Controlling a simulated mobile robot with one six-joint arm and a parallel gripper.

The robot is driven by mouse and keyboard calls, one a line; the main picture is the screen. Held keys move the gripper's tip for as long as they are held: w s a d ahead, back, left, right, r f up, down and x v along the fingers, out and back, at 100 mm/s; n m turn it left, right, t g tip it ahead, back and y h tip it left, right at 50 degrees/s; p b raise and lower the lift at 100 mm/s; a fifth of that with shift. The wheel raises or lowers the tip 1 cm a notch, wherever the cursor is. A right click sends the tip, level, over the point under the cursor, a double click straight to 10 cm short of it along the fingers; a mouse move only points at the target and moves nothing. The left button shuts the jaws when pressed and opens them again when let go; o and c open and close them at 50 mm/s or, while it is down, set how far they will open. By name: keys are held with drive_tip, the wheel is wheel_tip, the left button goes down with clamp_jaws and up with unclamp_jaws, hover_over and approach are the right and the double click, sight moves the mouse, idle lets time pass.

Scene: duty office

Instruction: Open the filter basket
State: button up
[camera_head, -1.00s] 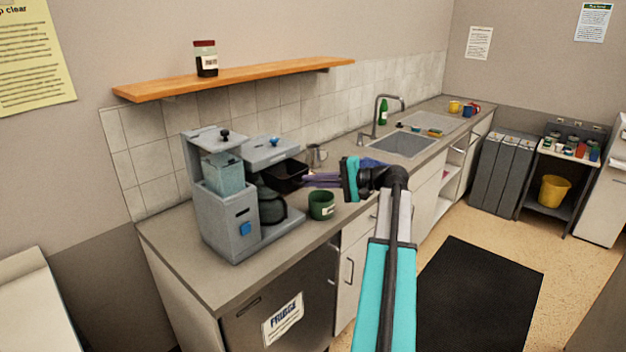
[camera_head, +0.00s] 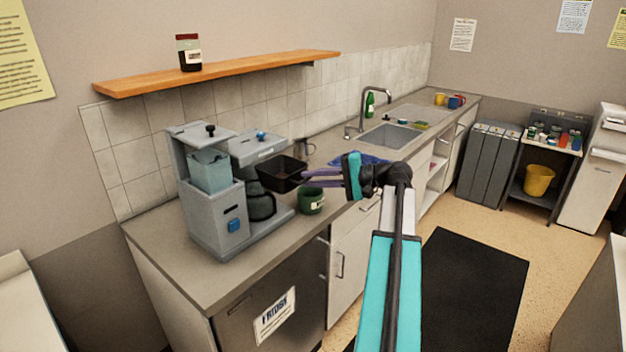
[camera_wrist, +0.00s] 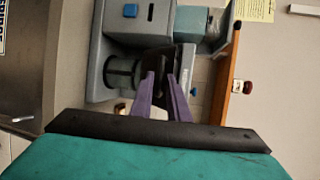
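The grey coffee machine (camera_head: 215,215) stands at the near left of the counter. Its black filter basket (camera_head: 282,172) sticks out on the right side, under the head with the blue knob (camera_head: 262,136). My gripper (camera_head: 308,179) reaches in from the right, its purple fingers at the basket's outer end. In the wrist view the fingertips (camera_wrist: 160,78) close in on the dark basket (camera_wrist: 157,56) with a narrow gap between them. They appear shut on its handle, which the fingers mostly hide. The dark glass jug (camera_head: 262,206) stands below the basket.
A green mug (camera_head: 311,201) stands just below my fingers, close to the jug. A metal pitcher (camera_head: 304,149) stands behind the basket. A wooden shelf (camera_head: 225,74) with a jar (camera_head: 189,53) runs above. The sink (camera_head: 390,136) is farther right along the counter.

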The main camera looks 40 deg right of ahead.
drive_tip(key=shift+a, duration=0.1)
drive_tip(key=shift+s+d, duration=0.2)
drive_tip(key=shift+s, duration=0.1)
drive_tip(key=b+v, duration=0.3)
drive_tip(key=v, duration=1)
drive_tip(key=shift+b, duration=0.3)
drive_tip(key=shift+d, duration=0.1)
